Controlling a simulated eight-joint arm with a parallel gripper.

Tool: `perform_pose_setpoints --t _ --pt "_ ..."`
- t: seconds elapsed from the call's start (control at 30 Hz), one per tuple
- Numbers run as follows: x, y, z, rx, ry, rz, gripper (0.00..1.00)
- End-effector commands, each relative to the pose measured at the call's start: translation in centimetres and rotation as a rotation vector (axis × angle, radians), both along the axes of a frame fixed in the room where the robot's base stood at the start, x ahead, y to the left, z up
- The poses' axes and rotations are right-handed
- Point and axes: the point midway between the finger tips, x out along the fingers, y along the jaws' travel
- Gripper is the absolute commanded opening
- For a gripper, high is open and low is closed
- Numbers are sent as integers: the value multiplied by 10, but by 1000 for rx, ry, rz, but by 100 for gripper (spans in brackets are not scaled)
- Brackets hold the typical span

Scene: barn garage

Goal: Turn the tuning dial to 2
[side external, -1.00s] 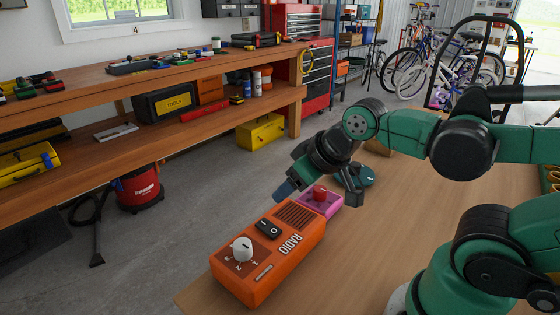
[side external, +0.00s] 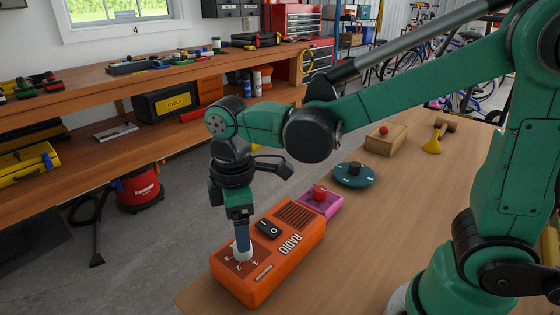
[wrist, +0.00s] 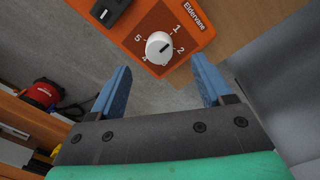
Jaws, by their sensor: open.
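The orange radio (side external: 290,245) lies on the wooden table with its label and switch facing up. Its white round tuning dial (wrist: 157,52) sits on a brown panel with printed numbers around it. A short dark mark on the dial points right, roughly toward the 2 (wrist: 181,51); the exact setting is hard to tell. My gripper (wrist: 161,66) is open, its blue fingers spread on either side of the dial in the wrist view. In the side view my gripper (side external: 243,246) points down at the dial and partly hides it. I cannot tell whether the fingers touch it.
A black rocker switch (side external: 268,229) is beside the dial on the radio. A pink box with a red knob (side external: 320,197) stands just behind the radio.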

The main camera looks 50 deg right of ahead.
Motion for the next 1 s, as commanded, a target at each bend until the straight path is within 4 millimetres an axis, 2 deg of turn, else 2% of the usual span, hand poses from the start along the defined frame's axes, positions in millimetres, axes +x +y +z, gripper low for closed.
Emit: perform_pose_setpoints --t 0.3,0.47,0.7,0.77,0.97,1.0 --pt "2 -1 -37 2 -3 -4 72" --pt "1 -2 -44 2 -3 -5 72" --pt "1 -2 -45 2 -4 -5 72" --pt "1 -2 -45 2 -4 -5 58" --pt "1 -2 -45 2 -4 -5 1" --pt "1 -2 -45 2 -4 -6 0"
